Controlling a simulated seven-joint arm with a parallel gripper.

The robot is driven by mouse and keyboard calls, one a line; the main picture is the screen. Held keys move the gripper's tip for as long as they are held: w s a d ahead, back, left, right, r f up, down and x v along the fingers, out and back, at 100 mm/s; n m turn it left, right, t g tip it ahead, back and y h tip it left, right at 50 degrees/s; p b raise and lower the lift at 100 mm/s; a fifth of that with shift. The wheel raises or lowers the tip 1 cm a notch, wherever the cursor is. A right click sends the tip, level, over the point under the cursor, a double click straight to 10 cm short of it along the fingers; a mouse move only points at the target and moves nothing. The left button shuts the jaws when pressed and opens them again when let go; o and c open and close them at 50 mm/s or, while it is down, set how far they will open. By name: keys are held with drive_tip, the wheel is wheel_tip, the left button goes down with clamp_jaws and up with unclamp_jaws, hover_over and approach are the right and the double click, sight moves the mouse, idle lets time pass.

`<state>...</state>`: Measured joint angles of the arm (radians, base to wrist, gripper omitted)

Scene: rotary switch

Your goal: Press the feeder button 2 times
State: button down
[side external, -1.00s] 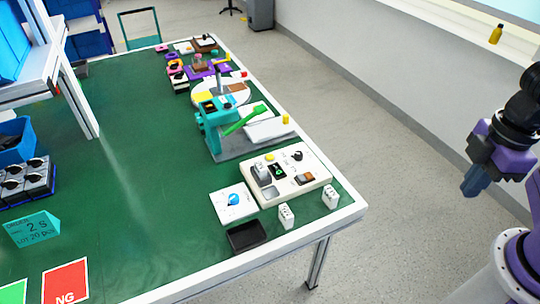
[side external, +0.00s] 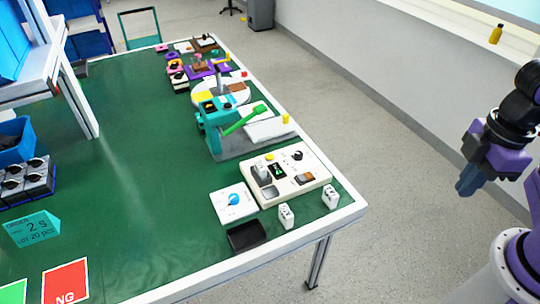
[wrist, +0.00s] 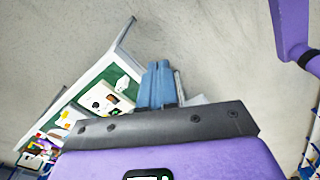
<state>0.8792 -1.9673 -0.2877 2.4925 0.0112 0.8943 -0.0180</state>
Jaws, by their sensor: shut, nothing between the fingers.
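A cream control panel (side external: 311,172) lies near the right corner of the green table. It carries a yellow round button (side external: 270,157), a black knob, a small dark display and a brown-orange switch. No label shows which part is the feeder button. A white plate with a blue rotary knob (side external: 234,199) lies beside the panel. My gripper (side external: 466,189) is shut and empty, with blue fingers pointing down. It hangs over the floor, well right of the table and apart from the panel. The wrist view shows the shut fingers (wrist: 160,68), with the panel (wrist: 105,98) to their left.
A black tray (side external: 246,236) and two small white blocks (side external: 286,216) (side external: 330,196) sit near the panel. A teal press with a green lever (side external: 243,121) stands behind it. The floor between my gripper and the table (side external: 400,190) is clear.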

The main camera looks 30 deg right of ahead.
drive_tip(key=w+a+f+y, duration=0.2)
drive_tip(key=w+a, duration=0.9)
drive_tip(key=m+t, duration=0.1)
drive_tip(key=t, duration=0.8)
hover_over(271, 158)
wheel_tip(271, 158, down, 10)
drive_tip(key=shift+d+h, duration=0.15)
drive_tip(key=shift+h, duration=0.25)
drive_tip(key=shift+f, duration=4.3)
drive_tip(key=shift+f, duration=0.15)
drive_tip(key=shift+f, duration=0.3)
